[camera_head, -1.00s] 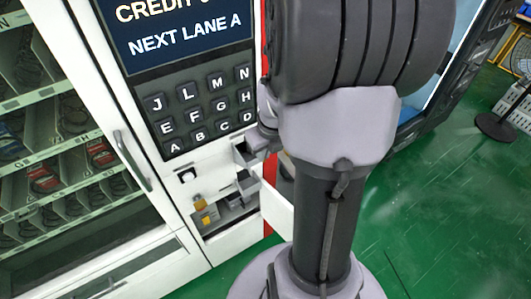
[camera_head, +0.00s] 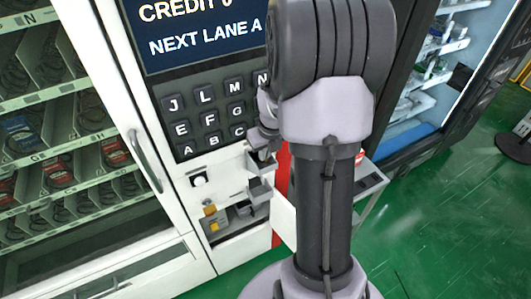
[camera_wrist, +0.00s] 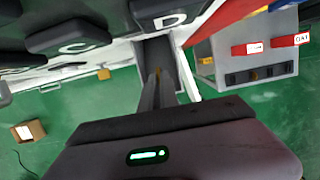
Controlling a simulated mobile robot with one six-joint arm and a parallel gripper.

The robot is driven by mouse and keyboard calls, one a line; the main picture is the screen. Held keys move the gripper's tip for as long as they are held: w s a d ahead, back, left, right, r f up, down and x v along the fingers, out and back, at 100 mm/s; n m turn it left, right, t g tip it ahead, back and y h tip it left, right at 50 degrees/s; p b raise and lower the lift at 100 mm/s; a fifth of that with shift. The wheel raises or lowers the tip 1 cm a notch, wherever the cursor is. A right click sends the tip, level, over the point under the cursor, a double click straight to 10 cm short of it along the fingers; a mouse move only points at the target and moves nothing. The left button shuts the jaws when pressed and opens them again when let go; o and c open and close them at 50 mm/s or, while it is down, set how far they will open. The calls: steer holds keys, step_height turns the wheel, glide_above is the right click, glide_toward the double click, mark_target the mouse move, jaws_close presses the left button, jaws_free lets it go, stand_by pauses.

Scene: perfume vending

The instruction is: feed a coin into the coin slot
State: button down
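The vending machine's keypad panel (camera_head: 208,118) stands upright left of my arm in the head view. A small white fitting with a dark opening (camera_head: 199,180) sits below the keys; I cannot tell if it is the coin slot. My gripper (camera_wrist: 157,82) shows in the wrist view with its two dark fingers close together. A thin gold-brown edge (camera_wrist: 157,72) shows between the fingertips, seemingly the coin held on edge. The fingers point toward a grey recess (camera_wrist: 157,50) below the keys. In the head view my arm partly hides this area.
The screen (camera_head: 200,30) reads CREDIT 0 and NEXT LANE A. A yellow-orange part (camera_head: 210,211) sits in the machine's lower opening. A glass door with a handle (camera_head: 145,160) is at left. Another display cabinet (camera_head: 425,100) is at right. Green floor (camera_head: 440,230) is clear there.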

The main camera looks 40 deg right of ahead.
steer(key=c, duration=1.5)
jaws_free()
steer(key=shift+c, duration=0.2)
steer(key=p+v, duration=0.3)
steer(key=v, duration=1.4)
steer(key=shift+r, duration=0.15)
steer(key=shift+s, duration=0.1)
